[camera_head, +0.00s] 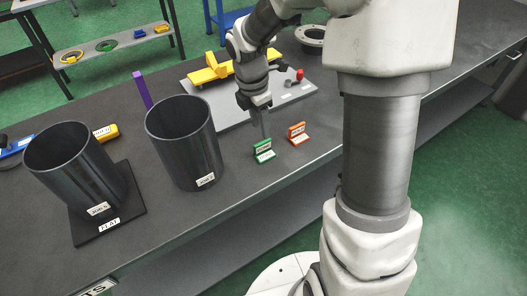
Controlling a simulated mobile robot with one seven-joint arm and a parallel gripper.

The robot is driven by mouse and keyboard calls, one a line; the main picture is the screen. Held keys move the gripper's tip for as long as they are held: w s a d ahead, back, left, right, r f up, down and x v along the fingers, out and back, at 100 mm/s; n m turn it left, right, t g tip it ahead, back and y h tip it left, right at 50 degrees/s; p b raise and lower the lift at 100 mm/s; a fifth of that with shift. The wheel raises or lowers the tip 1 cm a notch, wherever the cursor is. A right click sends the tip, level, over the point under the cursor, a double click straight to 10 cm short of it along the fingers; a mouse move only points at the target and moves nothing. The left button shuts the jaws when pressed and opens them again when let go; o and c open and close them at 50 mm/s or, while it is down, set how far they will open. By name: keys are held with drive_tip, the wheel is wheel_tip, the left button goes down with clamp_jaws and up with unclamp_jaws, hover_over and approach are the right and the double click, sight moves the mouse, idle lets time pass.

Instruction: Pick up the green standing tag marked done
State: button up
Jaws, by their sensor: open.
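The green standing tag (264,152) stands upright on the dark bench near its front edge, right of the middle cylinder. Its white label is too small to read surely. My gripper (266,132) is open and points down just above and behind the green tag. Its fingers look thin and close to the tag's top; I cannot tell whether they touch it. A similar orange-red standing tag (298,134) stands a little to the right, apart from the green one.
A grey board (222,112) with a yellow fixture (212,70) lies behind my gripper. A purple upright piece (142,89) stands behind the cylinders.

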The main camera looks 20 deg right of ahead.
sight(262, 142)
drive_tip(key=f, duration=0.2)
drive_tip(key=f+b, duration=0.1)
drive_tip(key=f, duration=0.5)
drive_tip(key=shift+w+d, duration=0.1)
drive_tip(key=shift+d, duration=0.25)
drive_tip(key=shift+r, duration=0.1)
clamp_jaws()
